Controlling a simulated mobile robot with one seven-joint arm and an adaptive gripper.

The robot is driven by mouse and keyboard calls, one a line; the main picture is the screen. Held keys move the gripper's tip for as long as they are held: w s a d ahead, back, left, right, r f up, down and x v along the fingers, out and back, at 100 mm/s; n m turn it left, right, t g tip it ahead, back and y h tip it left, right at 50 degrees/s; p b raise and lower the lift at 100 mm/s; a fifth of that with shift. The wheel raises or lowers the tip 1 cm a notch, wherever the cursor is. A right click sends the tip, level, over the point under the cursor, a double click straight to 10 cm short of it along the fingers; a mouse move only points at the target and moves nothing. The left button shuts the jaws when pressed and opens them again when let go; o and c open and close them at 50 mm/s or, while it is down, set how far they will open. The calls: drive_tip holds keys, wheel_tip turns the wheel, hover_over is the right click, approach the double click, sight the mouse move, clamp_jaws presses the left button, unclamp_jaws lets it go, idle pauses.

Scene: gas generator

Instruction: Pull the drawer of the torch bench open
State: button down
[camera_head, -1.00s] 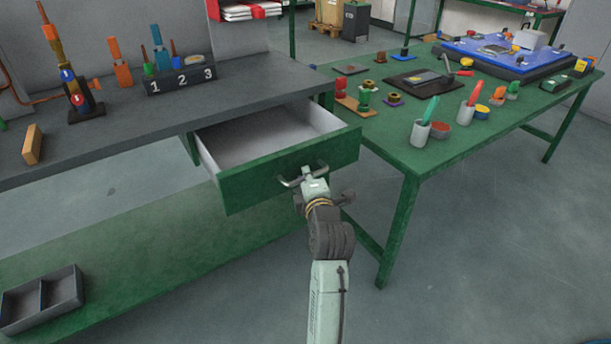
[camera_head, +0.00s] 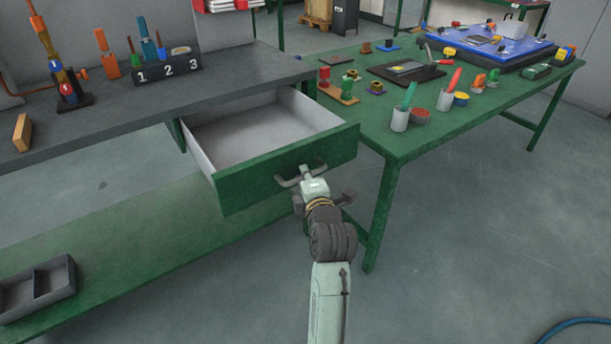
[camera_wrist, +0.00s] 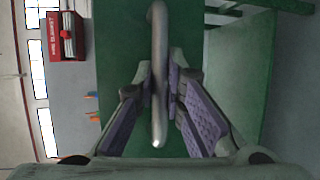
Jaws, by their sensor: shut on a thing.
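The green-fronted drawer (camera_head: 240,184) of the dark-topped bench (camera_head: 215,84) stands well open, and its grey inside looks empty. Its metal bar handle (camera_head: 290,181) is on the front face, and my gripper (camera_head: 308,178) is at it. In the wrist view the handle (camera_wrist: 158,80) runs upright in the picture between the two fingers of my gripper (camera_wrist: 161,85). The fingers are closed on the bar. The green drawer front (camera_wrist: 122,50) lies behind them.
A green table (camera_head: 440,125) to the right carries cups, tools and a blue-topped box (camera_head: 490,48). A numbered block (camera_head: 168,72) stands on the bench top. A grey divided tray (camera_head: 38,290) sits on the lower green shelf (camera_head: 130,225). Open floor lies at the front right.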

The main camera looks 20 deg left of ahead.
drive_tip(key=c, duration=1.7)
unclamp_jaws()
drive_tip(key=shift+o, duration=0.2)
drive_tip(key=v, duration=0.7)
drive_tip(key=shift+s+d, duration=0.2)
